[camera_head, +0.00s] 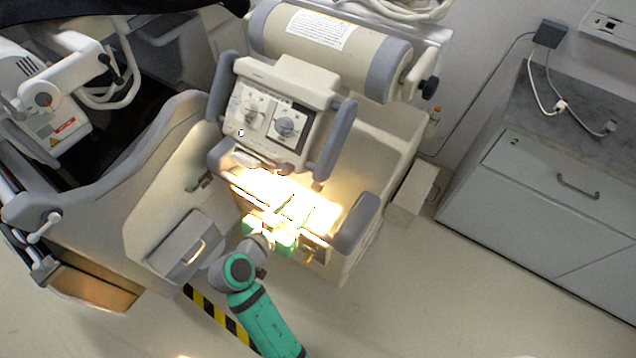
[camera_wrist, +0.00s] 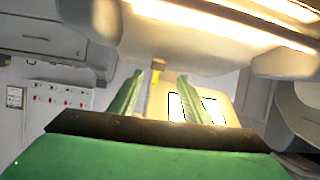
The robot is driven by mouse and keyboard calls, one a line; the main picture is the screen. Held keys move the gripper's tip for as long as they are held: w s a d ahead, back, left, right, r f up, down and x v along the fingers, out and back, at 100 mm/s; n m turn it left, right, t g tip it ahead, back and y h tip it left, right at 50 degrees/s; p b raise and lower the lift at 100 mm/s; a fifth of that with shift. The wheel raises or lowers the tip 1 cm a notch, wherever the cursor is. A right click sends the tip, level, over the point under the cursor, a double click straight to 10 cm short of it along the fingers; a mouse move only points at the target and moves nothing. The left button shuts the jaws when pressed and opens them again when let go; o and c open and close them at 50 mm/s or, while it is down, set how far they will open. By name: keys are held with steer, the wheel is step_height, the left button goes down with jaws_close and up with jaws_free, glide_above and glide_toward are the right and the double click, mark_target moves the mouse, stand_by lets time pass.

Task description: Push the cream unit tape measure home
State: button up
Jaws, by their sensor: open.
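The cream unit (camera_head: 385,155) is a wheeled machine with a control panel and grey handles, and its lower front is washed out by bright light. My gripper (camera_head: 272,232) is at that lit front, below the panel. In the wrist view my gripper (camera_wrist: 170,75) is open, with its two green fingers apart under a pale rounded overhang (camera_wrist: 200,40). A small yellow and brown piece (camera_wrist: 156,72) shows between the fingers, near the left one. I cannot tell whether it is the tape measure, or whether a finger touches it. No tape measure is clearly recognisable in the head view.
A grey side handle (camera_head: 357,222) stands close right of my gripper. A drawer-like box (camera_head: 182,248) is to its left. A grey cabinet (camera_head: 540,195) stands at the right. The floor (camera_head: 450,290) between is clear.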

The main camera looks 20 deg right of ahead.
mark_target(317, 184)
steer(key=shift+m+h, duration=0.3)
steer(key=shift+m, duration=0.2)
steer(key=x, duration=1)
steer(key=shift+w+d+r, duration=0.25)
steer(key=shift+r, duration=0.05)
steer(key=shift+c, duration=0.6)
jaws_close()
